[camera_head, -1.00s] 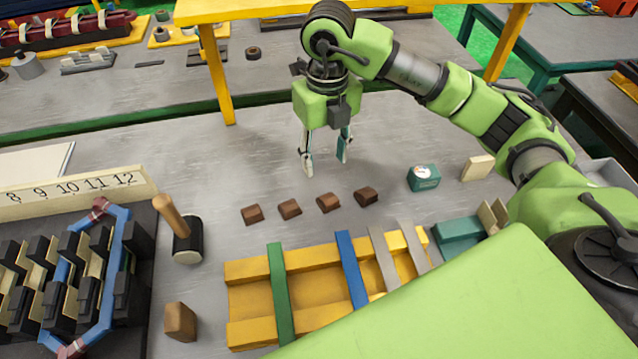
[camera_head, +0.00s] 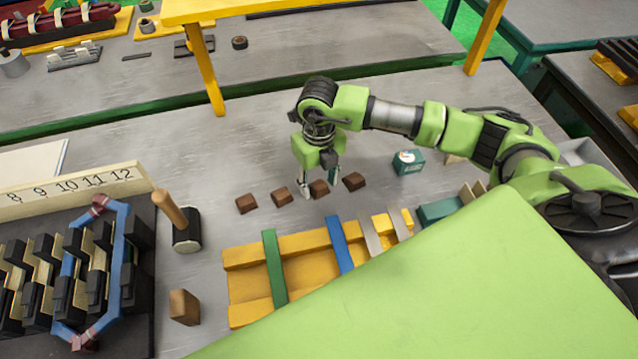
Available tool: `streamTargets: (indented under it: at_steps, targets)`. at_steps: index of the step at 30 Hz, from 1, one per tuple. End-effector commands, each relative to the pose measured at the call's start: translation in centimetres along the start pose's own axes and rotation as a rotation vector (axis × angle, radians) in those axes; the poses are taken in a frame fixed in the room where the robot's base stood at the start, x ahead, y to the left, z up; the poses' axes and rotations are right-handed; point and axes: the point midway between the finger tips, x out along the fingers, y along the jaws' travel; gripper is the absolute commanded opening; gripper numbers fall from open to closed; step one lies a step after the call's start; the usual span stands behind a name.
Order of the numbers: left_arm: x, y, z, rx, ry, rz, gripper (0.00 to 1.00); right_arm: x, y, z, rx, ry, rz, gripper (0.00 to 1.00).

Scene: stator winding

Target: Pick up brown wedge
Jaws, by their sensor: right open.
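Several small brown wedges lie in a row on the grey bench: one at the left end (camera_head: 246,204), a second (camera_head: 281,197), a third (camera_head: 320,189) and one at the right end (camera_head: 354,181). A larger brown block (camera_head: 184,307) stands nearer to me, below the mallet. My right gripper (camera_head: 320,190) points down with its fingers on either side of the third wedge, or just above it; I cannot tell if they touch it. It is open. My left gripper is not in view.
A yellow rack (camera_head: 250,252) with green, blue and grey strips lies just in front of the wedges. A mallet (camera_head: 184,228) stands to the left, beside the stator with its numbered board (camera_head: 75,190). A teal gauge box (camera_head: 408,162) sits to the right. The bench behind the wedges is clear.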

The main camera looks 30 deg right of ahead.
Motion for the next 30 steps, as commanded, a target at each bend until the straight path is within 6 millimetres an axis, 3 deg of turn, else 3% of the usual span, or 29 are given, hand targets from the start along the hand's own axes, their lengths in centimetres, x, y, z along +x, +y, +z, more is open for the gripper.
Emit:
streamTargets:
  at_steps: [6, 11, 12, 23, 30]
  targets:
    - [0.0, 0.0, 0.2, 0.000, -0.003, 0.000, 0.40, 0.2, 0.0, 0.0, -0.001, 0.000, 0.000, 0.43]
    - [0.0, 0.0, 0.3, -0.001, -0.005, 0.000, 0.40, 0.2, 0.0, 0.0, 0.000, 0.001, 0.000, 0.04]
    - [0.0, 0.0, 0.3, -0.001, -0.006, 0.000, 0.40, 0.2, 0.0, 0.0, 0.000, 0.001, 0.000, 0.01]
    - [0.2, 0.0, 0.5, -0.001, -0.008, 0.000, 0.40, 0.1, 0.0, -0.1, 0.000, 0.003, 0.000, 0.01]
    - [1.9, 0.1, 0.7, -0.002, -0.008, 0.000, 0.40, -2.0, 0.0, 0.1, -0.001, -0.004, 0.001, 0.01]
